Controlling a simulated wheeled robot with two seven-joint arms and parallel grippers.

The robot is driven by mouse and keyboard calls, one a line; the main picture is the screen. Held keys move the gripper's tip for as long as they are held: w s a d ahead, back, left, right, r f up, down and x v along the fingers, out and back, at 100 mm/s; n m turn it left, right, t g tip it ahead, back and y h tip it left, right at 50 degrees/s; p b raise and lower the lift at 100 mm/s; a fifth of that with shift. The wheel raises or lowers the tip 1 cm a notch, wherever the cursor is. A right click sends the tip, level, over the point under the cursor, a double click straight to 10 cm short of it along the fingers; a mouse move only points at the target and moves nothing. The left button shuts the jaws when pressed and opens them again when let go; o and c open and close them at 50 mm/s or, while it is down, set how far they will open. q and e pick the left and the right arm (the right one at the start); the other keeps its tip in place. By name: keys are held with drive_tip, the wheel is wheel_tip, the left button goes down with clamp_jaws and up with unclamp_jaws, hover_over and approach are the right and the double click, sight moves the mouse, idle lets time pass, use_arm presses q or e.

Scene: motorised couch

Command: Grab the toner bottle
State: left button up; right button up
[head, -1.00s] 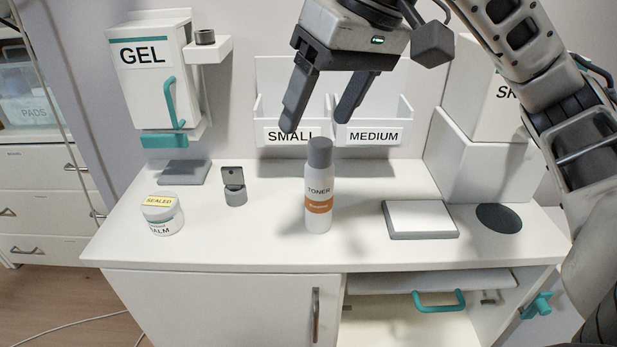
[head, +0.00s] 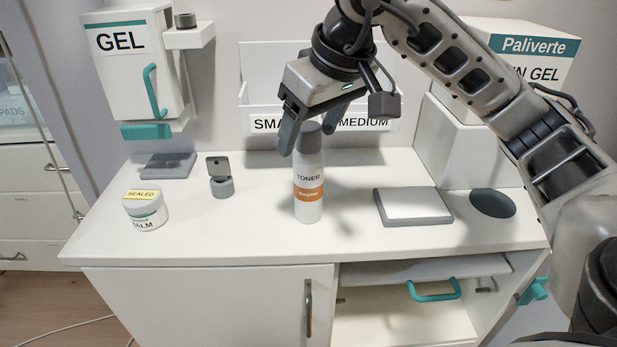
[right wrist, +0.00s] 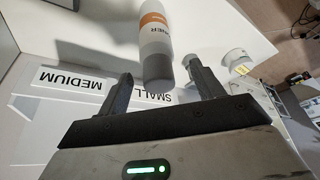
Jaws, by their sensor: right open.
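The toner bottle (head: 308,184) is white with a grey cap and an orange band. It stands upright on the white counter (head: 255,235). My right gripper (head: 307,135) is open at the height of the bottle's cap, its fingers pointing down. In the right wrist view the bottle (right wrist: 155,42) shows beyond the gap between the two open fingers (right wrist: 160,88), with its cap nearest the gripper. I cannot tell whether a finger touches the cap. My left gripper is not in view.
A sealed balm jar (head: 145,209) and a small grey holder (head: 220,178) stand left of the bottle. A flat white-and-grey pad (head: 412,206) lies to its right. The SMALL and MEDIUM bins (head: 262,88) are on the wall behind. A GEL dispenser (head: 125,70) hangs at the left.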

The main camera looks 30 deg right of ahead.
sight(305, 146)
drive_tip(key=shift+x, duration=2)
drive_tip(key=shift+s+d, duration=0.1)
drive_tip(key=c, duration=1.5)
drive_tip(key=shift+o, duration=0.2)
drive_tip(key=shift+r, duration=0.2)
